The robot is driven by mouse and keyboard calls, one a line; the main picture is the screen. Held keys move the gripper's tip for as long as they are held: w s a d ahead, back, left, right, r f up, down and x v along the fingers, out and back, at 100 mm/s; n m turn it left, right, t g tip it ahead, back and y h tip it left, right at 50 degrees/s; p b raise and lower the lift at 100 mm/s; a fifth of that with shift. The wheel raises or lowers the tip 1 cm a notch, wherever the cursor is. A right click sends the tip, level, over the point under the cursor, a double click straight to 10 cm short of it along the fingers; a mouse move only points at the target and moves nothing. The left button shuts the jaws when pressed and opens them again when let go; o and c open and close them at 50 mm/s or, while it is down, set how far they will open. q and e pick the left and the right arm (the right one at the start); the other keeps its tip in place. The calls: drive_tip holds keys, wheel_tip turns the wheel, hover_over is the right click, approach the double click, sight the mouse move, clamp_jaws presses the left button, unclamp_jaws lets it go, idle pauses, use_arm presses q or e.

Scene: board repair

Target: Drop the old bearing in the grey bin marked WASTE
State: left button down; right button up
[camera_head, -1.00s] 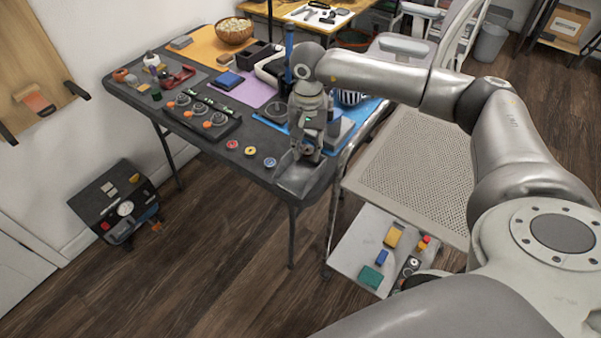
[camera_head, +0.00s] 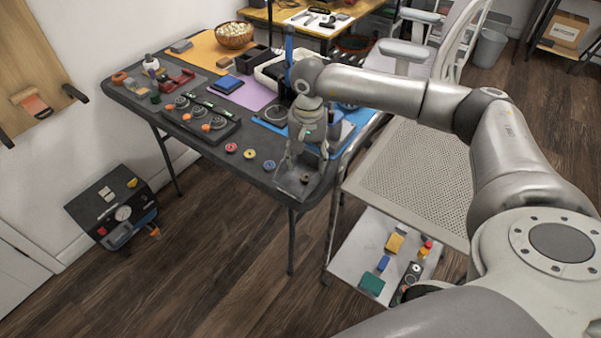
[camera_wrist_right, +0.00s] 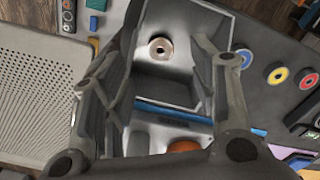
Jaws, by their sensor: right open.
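The old bearing (camera_head: 305,180), a small brownish ring, lies in the grey bin (camera_head: 288,184) at the near corner of the dark table. In the right wrist view the bearing (camera_wrist_right: 161,48) rests flat on the floor of the bin (camera_wrist_right: 208,24), apart from my fingers. My right gripper (camera_head: 307,155) is above the bin, pointing down, open and empty. In the right wrist view its two fingers (camera_wrist_right: 163,75) are spread wide on either side. A WASTE mark cannot be read. My left gripper is not in view.
Red, yellow and blue discs (camera_head: 250,154) lie left of the bin. Behind them is a dark tray (camera_head: 200,119) with several round parts. A blue mat (camera_head: 353,118) lies behind the gripper.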

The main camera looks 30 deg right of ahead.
wheel_tip(320, 180, up, 12)
idle(0.6)
